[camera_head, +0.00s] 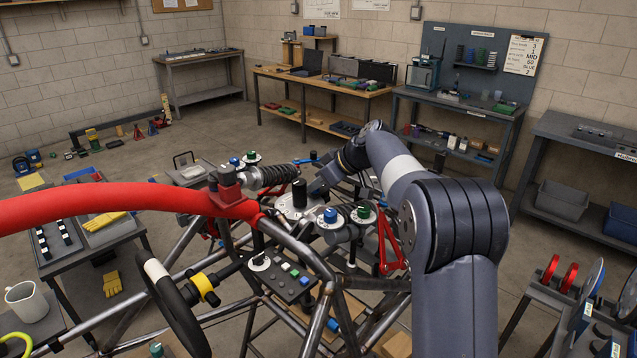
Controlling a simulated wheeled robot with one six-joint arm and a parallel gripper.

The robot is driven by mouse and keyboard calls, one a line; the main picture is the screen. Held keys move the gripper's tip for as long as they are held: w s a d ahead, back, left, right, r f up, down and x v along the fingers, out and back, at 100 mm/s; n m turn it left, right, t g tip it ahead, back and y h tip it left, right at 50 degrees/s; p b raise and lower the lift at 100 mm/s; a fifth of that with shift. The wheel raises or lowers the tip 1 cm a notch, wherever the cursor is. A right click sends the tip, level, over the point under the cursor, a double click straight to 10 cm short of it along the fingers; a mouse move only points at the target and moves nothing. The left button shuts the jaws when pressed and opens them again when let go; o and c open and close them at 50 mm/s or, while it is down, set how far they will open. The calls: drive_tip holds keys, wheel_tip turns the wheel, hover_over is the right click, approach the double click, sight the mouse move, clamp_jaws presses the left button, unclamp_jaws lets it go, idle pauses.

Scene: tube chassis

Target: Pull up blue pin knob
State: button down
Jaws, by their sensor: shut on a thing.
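My gripper (318,188) reaches over the middle of the tube chassis from the right, beside a pale round plate (290,208) with a black upright cylinder (299,193). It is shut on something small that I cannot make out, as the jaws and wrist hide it. Two blue knobs show: one (330,215) on a white dial just below and right of the jaws, and one (235,161) at the far left damper. I cannot tell which is the pin knob. A gap seems to show between the nearer blue knob and the jaws.
A green knob (364,212) is beside the nearer blue knob. A red padded tube (120,201) crosses the left side. A black steering wheel (178,308) and a switch panel (290,279) are in front. Chassis tubes surround the jaws. Benches line the walls; open floor lies behind.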

drive_tip(key=shift+r, duration=0.95)
drive_tip(key=c, duration=1.5)
unclamp_jaws()
drive_tip(key=b+v, duration=0.2)
drive_tip(key=v, duration=0.9)
drive_tip(key=shift+f, duration=0.1)
